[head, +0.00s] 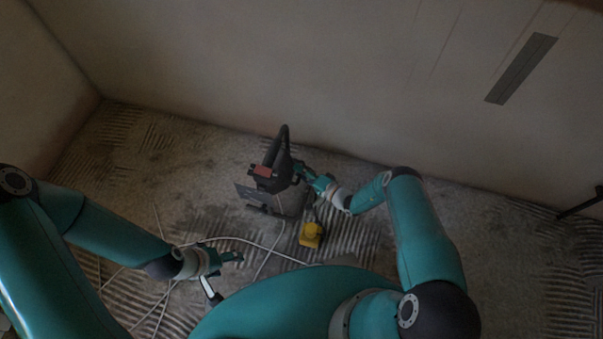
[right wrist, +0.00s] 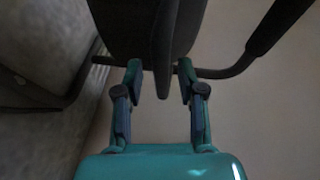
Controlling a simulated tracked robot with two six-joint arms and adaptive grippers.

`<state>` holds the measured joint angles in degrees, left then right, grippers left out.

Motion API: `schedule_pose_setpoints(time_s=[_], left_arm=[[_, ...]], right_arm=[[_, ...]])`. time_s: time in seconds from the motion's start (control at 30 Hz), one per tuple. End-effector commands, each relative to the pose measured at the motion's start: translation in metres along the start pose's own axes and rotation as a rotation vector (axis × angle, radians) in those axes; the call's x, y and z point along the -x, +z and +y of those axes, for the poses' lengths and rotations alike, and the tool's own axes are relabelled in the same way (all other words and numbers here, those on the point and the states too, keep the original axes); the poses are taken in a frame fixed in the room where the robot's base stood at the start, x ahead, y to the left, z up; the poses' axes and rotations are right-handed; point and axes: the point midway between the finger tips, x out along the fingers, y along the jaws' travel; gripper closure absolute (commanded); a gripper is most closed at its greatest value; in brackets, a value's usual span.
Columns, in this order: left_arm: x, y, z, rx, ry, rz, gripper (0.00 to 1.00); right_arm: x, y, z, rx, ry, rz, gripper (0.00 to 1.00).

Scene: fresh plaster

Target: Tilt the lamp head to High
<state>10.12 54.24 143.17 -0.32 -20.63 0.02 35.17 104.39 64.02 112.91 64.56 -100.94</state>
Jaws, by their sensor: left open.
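The work lamp (head: 277,165) is dark, with a black looped handle on top and a red patch on its side. It stands on the floor by the wall in the head view. My right gripper (head: 307,174) is at the right side of the lamp. In the right wrist view the fingers of my right gripper (right wrist: 159,68) are apart, with a dark tapered part of the lamp (right wrist: 163,75) between them and gaps on both sides. Contact is not visible. My left gripper (head: 234,257) is open and empty, low over the floor. The lamp's tilt marking cannot be read.
A yellow object (head: 311,235) sits on the floor in front of the lamp. A white cable (head: 262,245) winds over the ridged, dirty floor near my left gripper. A grey strip (head: 522,68) is on the back wall. A dark bar (head: 580,207) enters at the right edge.

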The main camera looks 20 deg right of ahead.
Motion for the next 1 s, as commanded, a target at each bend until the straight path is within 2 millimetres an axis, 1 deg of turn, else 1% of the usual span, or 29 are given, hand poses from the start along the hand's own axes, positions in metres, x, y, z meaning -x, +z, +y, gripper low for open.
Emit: schedule_pose_setpoints(time_s=[0.27, 0.37, 0.5, 0.87, 1.0], left_arm=[[-0.0002, 0.0000, 0.0000, 0.000, 0.000, 0.000, 0.32], [-0.0002, 0.0000, 0.0000, 0.000, 0.000, 0.000, 0.32], [-0.0002, 0.0000, -0.0001, 0.000, 0.000, 0.000, 0.32], [-0.0004, 0.0000, -0.0001, 0.000, 0.000, 0.000, 0.32], [-0.0042, 0.0000, -0.0015, 0.000, 0.000, 0.000, 0.32]], right_arm=[[-0.0011, -0.0004, -0.0003, 0.000, 0.000, 0.001, 0.61], [-0.0009, -0.0005, -0.0003, 0.000, 0.000, 0.001, 0.76], [-0.0006, -0.0005, -0.0002, 0.000, 0.000, 0.002, 0.99], [-0.0005, -0.0006, 0.0000, 0.000, 0.000, 0.002, 1.00], [-0.0006, -0.0036, 0.0027, -0.004, -0.008, 0.007, 1.00]])
